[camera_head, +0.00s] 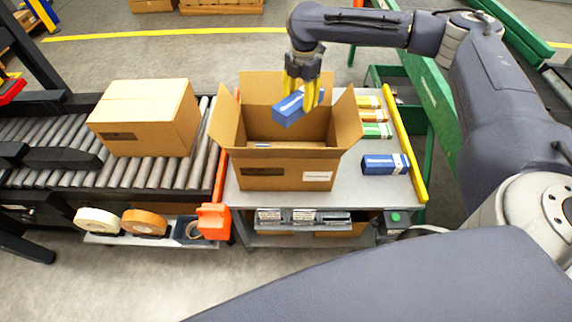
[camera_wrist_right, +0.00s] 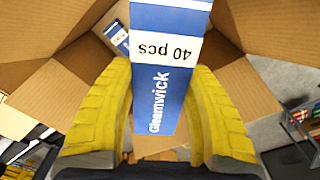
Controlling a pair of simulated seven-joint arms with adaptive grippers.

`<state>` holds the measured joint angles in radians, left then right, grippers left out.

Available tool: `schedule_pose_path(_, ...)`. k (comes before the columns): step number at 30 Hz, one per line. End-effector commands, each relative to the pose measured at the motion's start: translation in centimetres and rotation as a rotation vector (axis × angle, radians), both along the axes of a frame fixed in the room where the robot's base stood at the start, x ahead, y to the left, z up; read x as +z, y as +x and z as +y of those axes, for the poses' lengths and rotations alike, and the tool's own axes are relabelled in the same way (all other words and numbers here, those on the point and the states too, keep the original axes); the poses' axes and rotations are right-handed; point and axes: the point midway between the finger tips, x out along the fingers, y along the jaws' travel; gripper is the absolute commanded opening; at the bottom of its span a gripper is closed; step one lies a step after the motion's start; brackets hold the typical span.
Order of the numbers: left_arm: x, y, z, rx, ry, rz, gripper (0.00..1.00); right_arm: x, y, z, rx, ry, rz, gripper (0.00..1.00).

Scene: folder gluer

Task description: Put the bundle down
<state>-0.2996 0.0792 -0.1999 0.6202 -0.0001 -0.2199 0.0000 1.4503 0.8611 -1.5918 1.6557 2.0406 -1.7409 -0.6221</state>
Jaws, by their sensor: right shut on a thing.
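The bundle (camera_head: 288,108) is a blue block with a white band, and my right gripper (camera_head: 303,92) is shut on it over the open cardboard box (camera_head: 275,180). In the right wrist view the bundle (camera_wrist_right: 167,75) reads "40 pcs" and "Gleamwick" and sits between the yellow fingers of my right gripper (camera_wrist_right: 163,115). The box flaps spread around it. Another blue and white bundle (camera_wrist_right: 117,38) shows lower down inside the box. The box's front wall hides most of its inside in the head view. My left gripper is not seen.
A closed carton (camera_head: 145,115) stands on the roller conveyor (camera_head: 50,135) at left. On the grey table (camera_head: 345,195), a blue bundle (camera_head: 385,164) and several coloured bundles (camera_head: 375,130) lie right of the box, beside a yellow rail (camera_head: 403,140). An orange tape dispenser (camera_head: 214,221) hangs at the front.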

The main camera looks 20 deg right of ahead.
Motion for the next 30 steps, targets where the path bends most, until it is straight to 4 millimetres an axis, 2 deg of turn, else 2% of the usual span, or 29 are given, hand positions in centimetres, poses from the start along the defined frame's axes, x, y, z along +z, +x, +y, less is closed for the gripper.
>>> schedule_pose_path(6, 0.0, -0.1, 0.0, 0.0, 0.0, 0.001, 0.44, -3.2, -1.1, -2.4, 0.328, -0.009, -0.008, 0.12)
schedule_pose_path(15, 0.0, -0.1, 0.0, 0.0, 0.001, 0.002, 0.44, -5.9, -2.3, -4.6, 0.641, -0.022, -0.014, 0.12)
schedule_pose_path(23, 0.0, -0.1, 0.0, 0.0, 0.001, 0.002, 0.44, -7.5, -2.7, -5.2, 0.735, -0.026, -0.013, 0.12)
schedule_pose_path(30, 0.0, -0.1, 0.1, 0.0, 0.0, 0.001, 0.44, -12.4, -2.7, -5.1, 0.739, -0.025, -0.012, 0.12)
